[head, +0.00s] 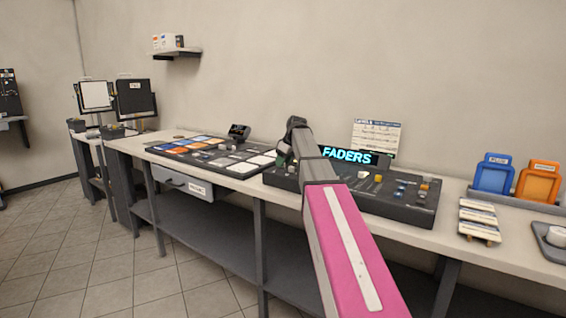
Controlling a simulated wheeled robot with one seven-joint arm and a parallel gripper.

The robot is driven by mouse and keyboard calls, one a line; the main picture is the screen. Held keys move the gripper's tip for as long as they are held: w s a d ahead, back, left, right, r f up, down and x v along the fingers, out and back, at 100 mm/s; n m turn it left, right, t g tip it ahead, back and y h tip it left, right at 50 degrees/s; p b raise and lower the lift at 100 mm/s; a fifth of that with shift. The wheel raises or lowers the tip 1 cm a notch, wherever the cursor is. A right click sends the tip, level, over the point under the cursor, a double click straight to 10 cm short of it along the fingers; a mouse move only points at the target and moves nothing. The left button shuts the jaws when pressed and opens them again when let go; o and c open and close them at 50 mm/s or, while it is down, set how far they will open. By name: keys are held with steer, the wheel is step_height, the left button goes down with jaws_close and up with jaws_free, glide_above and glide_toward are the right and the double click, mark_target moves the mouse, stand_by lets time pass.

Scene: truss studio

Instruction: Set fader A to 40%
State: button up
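The fader console (400,211) is a dark panel on the long bench, with small knobs and caps in white, yellow, orange and blue. A sign (347,155) reading "FADERS" in cyan stands at its back edge. My arm crosses in front of the console and hides part of its left half. Fader A cannot be told apart at this size, and its setting cannot be read. My gripper (283,158) is at the far end of the arm, over or near the console's left end. Its fingers are mostly hidden, and whether it touches anything cannot be seen.
A pad console (215,156) with blue, orange and white pads lies left on the bench (500,249). A small dark display (239,132) stands behind it. Right of the fader console are label cards (478,219), blue (493,177) and orange (538,182) holders and a grey tray (545,246).

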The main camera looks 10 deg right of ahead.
steer(key=v, duration=1)
steer(key=shift+r, duration=0.4)
steer(key=shift+s+d, duration=0.1)
